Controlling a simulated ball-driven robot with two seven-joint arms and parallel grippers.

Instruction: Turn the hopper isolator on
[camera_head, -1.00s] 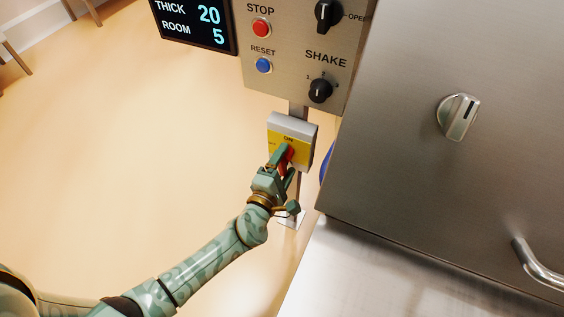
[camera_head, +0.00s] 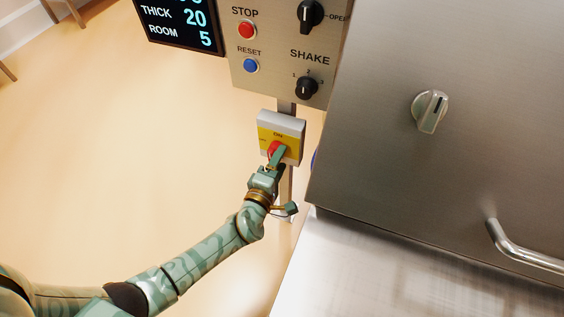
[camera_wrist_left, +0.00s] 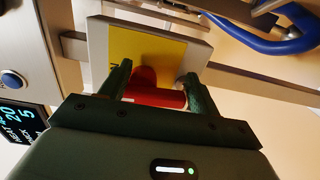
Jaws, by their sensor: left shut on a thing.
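The hopper isolator is a grey box with a yellow face (camera_head: 292,141) on a post below the control panel. The word ON shows at the top of its face. Its red handle (camera_head: 274,148) is partly hidden by my left gripper (camera_head: 278,154), which is shut on it. In the left wrist view the red handle (camera_wrist_left: 155,97) sits between the two green fingers of my left gripper (camera_wrist_left: 157,75), in front of the yellow face (camera_wrist_left: 128,47). Exactly which way the handle points is hard to tell. My right gripper is not in view.
The control panel (camera_head: 272,72) above has a red STOP button (camera_head: 246,30), a blue RESET button (camera_head: 250,65) and a black SHAKE knob (camera_head: 307,88). The steel hopper body (camera_head: 380,150) with a knob and bar handle fills the right. Open floor lies left.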

